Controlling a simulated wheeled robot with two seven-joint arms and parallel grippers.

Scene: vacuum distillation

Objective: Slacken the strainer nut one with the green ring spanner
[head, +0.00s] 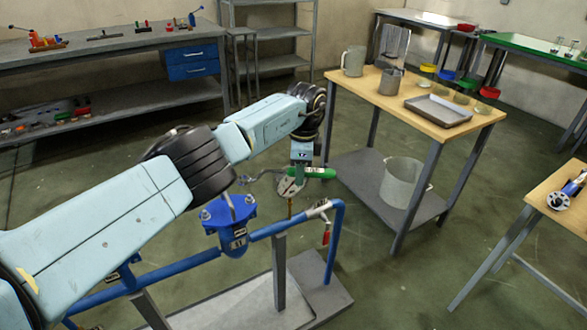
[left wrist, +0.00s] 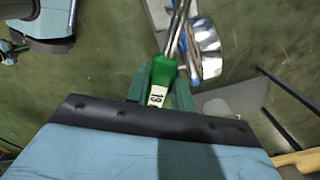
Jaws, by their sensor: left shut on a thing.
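My left gripper (head: 301,170) is shut on the green handle (head: 319,174) of the ring spanner, above the blue pipework. The handle also shows in the left wrist view (left wrist: 163,73), with a white label reading 19, between my green fingers. The spanner's metal shaft points away from the handle; its ring end is not clear. The blue strainer (head: 231,214) sits in the pipe, left of and below my gripper. Nuts show on its flange, one at the left (head: 206,215) and one at the right (head: 250,199). I cannot tell which is nut one. The spanner looks apart from them. My right gripper is out of view.
The blue pipe (head: 175,268) runs on a grey stand and has a red-handled valve (head: 326,237). A wooden table (head: 458,137) with a mug, a tray and bowls stands at the right, a bucket (head: 404,182) on its shelf. Open floor lies between.

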